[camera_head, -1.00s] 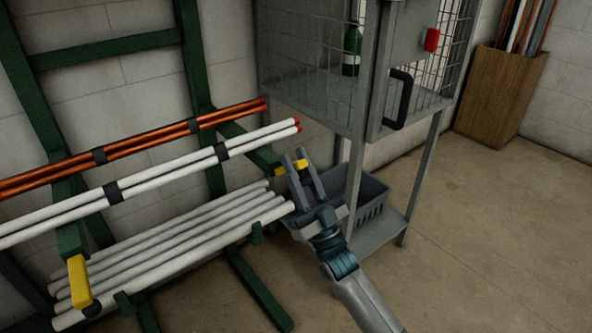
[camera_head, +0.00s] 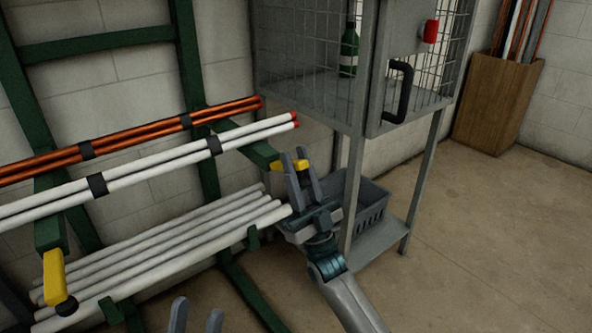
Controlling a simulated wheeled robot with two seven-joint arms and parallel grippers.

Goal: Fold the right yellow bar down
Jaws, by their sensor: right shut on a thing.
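The right yellow bar (camera_head: 276,165) is at the tip of the right green rack arm (camera_head: 258,152), below the red-capped ends of the white pipes (camera_head: 250,136). My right gripper (camera_head: 294,165) is shut on this bar, its two grey fingers either side of it. The fingers hide part of the bar, so its exact tilt is hard to tell. The left yellow bar (camera_head: 54,272) sits at the end of the left green arm, at the left of the picture. My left gripper (camera_head: 197,316) shows only its two fingertips at the bottom edge, apart and empty.
Orange pipes (camera_head: 130,142) lie behind the white pair, and several thick white pipes (camera_head: 170,240) lie on the lower rack. A grey cage cabinet (camera_head: 357,190) with a grey basket (camera_head: 365,200) stands close behind my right gripper. The floor at right is clear.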

